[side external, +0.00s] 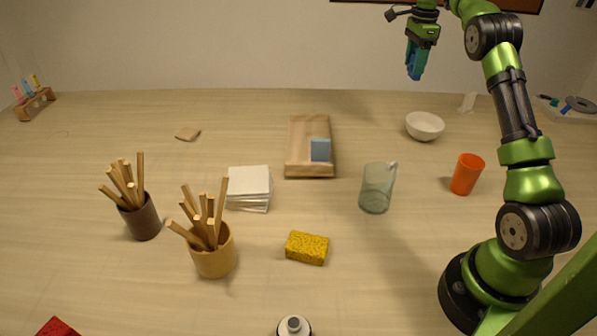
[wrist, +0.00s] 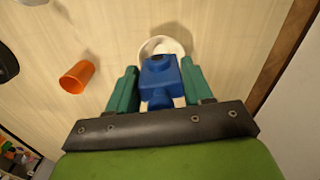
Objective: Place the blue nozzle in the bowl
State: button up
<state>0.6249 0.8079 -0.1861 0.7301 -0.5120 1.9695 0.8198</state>
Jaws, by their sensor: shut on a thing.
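My gripper (side external: 419,42) is raised high at the upper right of the side view, shut on the blue nozzle (side external: 416,62), which points downward. In the wrist view the blue nozzle (wrist: 160,76) sits between the two green fingers of my gripper (wrist: 158,90). The white bowl (side external: 424,126) stands on the table at the back right and looks empty in the side view. In the wrist view the bowl (wrist: 150,45) shows behind the nozzle, which hides part of it. The nozzle is well above the table, apart from the bowl.
An orange cup (side external: 466,174) stands right of a greenish glass (side external: 377,188). It also shows in the wrist view (wrist: 77,77).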

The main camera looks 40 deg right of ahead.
jog(key=s+d+m, duration=0.2)
jog(key=s+d, duration=0.4)
jog(key=shift+w+a+f, duration=0.15)
jog(key=shift+f, duration=2.55)
jog(key=shift+w+a+f, duration=0.1)
jog(key=shift+f, duration=2.55)
jog(key=shift+w+a+f, duration=0.15)
jog(key=shift+f, duration=2.55)
jog(key=o, duration=1.1)
